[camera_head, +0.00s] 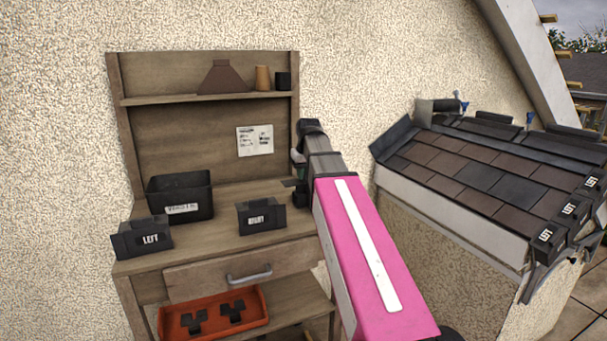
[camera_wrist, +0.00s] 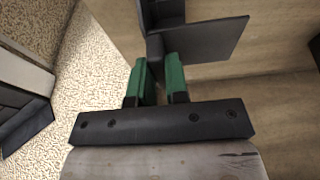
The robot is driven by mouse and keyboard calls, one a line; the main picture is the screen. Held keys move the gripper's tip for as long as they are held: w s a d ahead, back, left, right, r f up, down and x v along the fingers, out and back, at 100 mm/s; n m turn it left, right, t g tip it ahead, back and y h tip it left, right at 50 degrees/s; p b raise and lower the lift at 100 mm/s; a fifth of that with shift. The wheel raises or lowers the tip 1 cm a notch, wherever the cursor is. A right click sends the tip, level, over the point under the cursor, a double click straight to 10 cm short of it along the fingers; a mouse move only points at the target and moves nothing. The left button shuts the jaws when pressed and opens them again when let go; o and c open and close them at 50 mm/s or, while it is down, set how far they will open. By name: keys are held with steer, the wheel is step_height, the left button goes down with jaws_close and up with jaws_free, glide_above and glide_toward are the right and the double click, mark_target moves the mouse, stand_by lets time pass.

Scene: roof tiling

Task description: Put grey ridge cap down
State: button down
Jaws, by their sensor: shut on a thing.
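My gripper (camera_head: 300,174) is at the right end of the wooden workbench, pointing down. In the wrist view its green fingers (camera_wrist: 158,75) are shut on a dark grey angled piece, the grey ridge cap (camera_wrist: 208,44). The cap's wide flat flange spreads to the right, and another face rises at the top. In the head view the cap (camera_head: 299,191) is small and partly hidden by my arm, close to the worktop. I cannot tell whether it touches the wood.
The workbench (camera_head: 205,228) carries a black bin (camera_head: 180,197), a block marked LEFT (camera_head: 142,238) and a block marked RIGHT (camera_head: 262,216) beside my gripper. An orange tray (camera_head: 213,313) is below. A tiled roof (camera_head: 480,180) stands at right.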

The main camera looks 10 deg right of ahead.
steer(key=c, duration=1.1)
jaws_free()
steer(key=shift+f, duration=0.1)
steer(key=v, duration=1.2)
